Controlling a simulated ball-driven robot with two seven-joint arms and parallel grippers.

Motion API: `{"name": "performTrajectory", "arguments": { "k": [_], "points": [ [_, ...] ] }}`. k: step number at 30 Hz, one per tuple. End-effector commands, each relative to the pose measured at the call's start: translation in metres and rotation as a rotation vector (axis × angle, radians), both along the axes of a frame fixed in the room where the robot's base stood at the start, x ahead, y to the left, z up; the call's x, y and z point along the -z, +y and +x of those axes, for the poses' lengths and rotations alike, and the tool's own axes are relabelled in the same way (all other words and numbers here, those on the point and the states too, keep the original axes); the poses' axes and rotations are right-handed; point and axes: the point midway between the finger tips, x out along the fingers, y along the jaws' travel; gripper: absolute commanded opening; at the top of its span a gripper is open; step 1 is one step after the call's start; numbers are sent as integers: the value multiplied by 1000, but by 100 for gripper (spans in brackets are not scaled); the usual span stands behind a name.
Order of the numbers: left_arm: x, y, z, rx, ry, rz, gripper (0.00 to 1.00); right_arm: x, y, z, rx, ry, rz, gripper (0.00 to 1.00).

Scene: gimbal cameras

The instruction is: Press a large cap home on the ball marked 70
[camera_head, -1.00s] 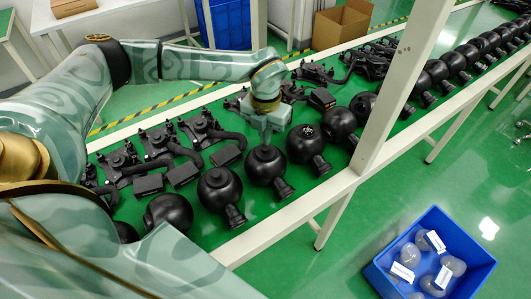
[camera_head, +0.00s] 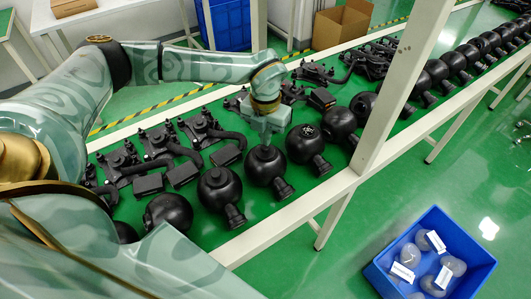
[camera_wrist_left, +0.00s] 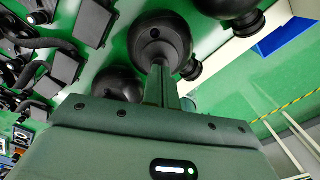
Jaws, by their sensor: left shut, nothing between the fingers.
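A row of black balls with short necks lies along the front of the green table. My left gripper (camera_head: 266,146) comes down from above onto one black ball (camera_head: 265,167) near the middle of the row. In the left wrist view, the shut fingers (camera_wrist_left: 159,68) reach to the top of that ball (camera_wrist_left: 176,28), at the edge of a round dark cap-like disc (camera_wrist_left: 150,44). I cannot tell whether they touch it. The number 70 cannot be read on any ball. A neighbouring ball (camera_head: 305,144) carries a small white mark. My right gripper is not in view.
Neighbouring balls (camera_head: 219,188) stand close on both sides. Black bracket assemblies (camera_head: 160,142) lie behind the row. A white post (camera_head: 400,90) rises at the table's front edge. A blue crate (camera_head: 460,277) with pale round items stands on the floor at the lower right.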

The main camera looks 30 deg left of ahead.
Motion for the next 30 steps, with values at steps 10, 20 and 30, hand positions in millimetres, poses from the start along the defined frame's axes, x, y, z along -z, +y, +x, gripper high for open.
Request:
{"name": "performTrajectory", "arguments": {
  "k": [10, 20, 30],
  "points": [
    [6, 0, 0, 0, 0, 0, 0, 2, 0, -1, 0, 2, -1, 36],
    [11, 0, 0, 0, 1, 0, 0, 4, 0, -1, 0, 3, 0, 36],
    [13, 0, 0, 0, 1, 0, 0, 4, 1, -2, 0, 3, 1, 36]
  ]
}}
